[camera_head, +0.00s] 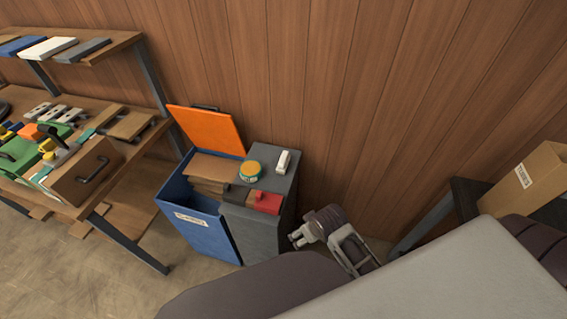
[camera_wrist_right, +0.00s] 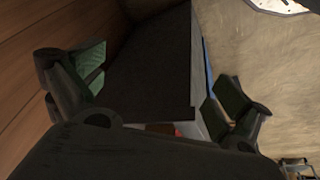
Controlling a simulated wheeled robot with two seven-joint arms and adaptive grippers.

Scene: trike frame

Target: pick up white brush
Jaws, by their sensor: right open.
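A small white object that looks like the white brush (camera_head: 283,161) lies on top of the grey cabinet (camera_head: 278,187), near its back right corner. My right gripper (camera_head: 297,238) is in front of and to the right of the cabinet, lower in the picture, apart from the brush. In the right wrist view, my right gripper (camera_wrist_right: 155,92) has its fingers spread wide, with the dark side of the cabinet (camera_wrist_right: 150,60) beyond them. It holds nothing. The brush cannot be made out in the wrist view. My left gripper is not in view.
A cluttered workbench (camera_head: 125,205) stands left; a cardboard box (camera_head: 528,178) is at right.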

